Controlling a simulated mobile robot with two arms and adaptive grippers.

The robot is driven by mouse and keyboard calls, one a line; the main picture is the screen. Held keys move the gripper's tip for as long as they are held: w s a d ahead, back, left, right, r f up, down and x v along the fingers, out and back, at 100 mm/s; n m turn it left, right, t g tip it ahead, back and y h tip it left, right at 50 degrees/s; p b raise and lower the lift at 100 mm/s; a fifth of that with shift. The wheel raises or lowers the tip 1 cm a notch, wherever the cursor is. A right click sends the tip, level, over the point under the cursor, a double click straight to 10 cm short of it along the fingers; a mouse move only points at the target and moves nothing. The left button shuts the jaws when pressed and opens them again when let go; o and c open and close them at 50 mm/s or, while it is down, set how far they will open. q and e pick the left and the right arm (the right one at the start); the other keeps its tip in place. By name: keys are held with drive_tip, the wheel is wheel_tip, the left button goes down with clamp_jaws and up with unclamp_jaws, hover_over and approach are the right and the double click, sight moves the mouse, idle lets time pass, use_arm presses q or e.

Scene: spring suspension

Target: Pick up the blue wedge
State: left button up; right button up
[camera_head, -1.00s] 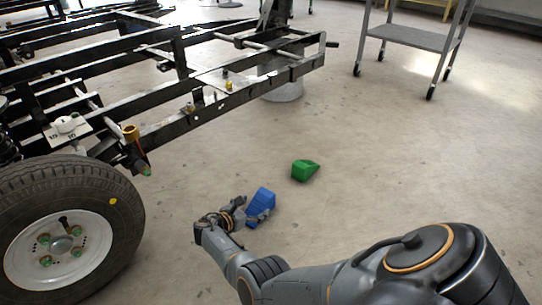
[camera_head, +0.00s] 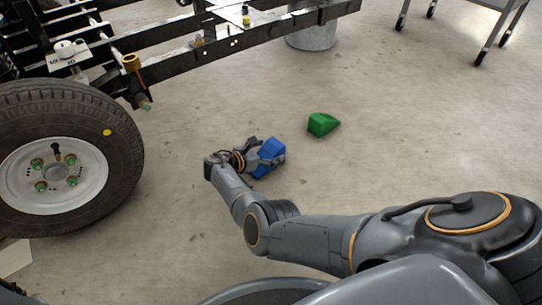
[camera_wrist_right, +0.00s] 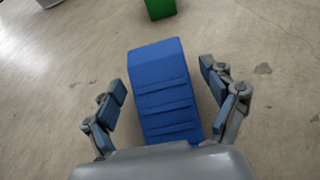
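The blue wedge (camera_head: 272,150) lies on the concrete floor to the right of the wheel. In the right wrist view the blue wedge (camera_wrist_right: 163,90) fills the middle, its ribbed sloping face toward me. My right gripper (camera_head: 264,157) is at the wedge, with its fingers on either side. In the right wrist view the right gripper (camera_wrist_right: 166,95) is open, with a gap between the left finger and the wedge and a smaller gap on the right. My left gripper is not in view.
A green wedge (camera_head: 322,124) lies on the floor beyond the blue one, also at the top of the wrist view (camera_wrist_right: 160,8). A wheel (camera_head: 60,165) and black vehicle frame (camera_head: 225,42) stand at the left. A metal bucket (camera_head: 312,38) and a cart (camera_head: 487,45) are behind.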

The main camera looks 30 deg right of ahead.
drive_tip(key=c, duration=1.5)
drive_tip(key=shift+r, duration=0.1)
